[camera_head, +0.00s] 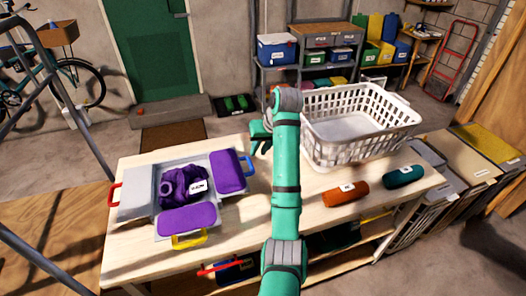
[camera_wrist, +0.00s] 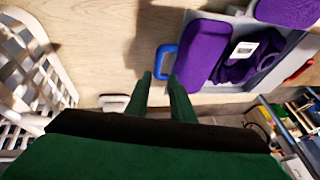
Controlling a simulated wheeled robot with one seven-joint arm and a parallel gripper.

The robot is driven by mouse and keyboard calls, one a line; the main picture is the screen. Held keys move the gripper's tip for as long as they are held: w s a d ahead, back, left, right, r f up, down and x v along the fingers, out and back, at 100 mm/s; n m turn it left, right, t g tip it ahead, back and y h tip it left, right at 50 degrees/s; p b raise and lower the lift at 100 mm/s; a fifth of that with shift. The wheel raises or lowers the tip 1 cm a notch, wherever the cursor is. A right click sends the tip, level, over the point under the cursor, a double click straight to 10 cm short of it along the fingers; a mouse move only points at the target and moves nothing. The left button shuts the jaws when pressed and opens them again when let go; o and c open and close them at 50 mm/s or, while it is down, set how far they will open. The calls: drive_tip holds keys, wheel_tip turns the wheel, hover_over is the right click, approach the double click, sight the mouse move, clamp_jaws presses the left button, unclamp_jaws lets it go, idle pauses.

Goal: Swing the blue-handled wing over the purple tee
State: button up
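The folding board (camera_head: 140,208) lies on the table with wings spread around its middle. The blue-handled wing (camera_head: 228,171) lies flat on the right, its top purple; it also shows in the wrist view (camera_wrist: 203,50). Its blue handle (camera_head: 248,166) sticks out toward my gripper, also in the wrist view (camera_wrist: 158,62). The purple tee (camera_head: 180,186), bunched with a white label, lies in the middle, uncovered by this wing. My gripper (camera_head: 260,138) is beyond and right of the handle; in the wrist view its fingers (camera_wrist: 160,76) are apart, empty, tips near the handle.
The board's red handle (camera_head: 115,194) and yellow handle (camera_head: 189,239) stick out left and in front. A white basket (camera_head: 345,150) stands right of my arm. A rust roll (camera_head: 345,194) and a teal roll (camera_head: 403,176) lie at the right. Table between board and arm is clear.

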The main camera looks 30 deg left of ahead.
sight(251, 164)
drive_tip(key=x, duration=1)
drive_tip(key=shift+w+a+f, duration=0.1)
drive_tip(key=shift+w+f, duration=0.2)
drive_tip(key=shift+f, duration=0.05)
drive_tip(key=shift+s, duration=0.1)
drive_tip(key=shift+a, duration=0.1)
clamp_jaws()
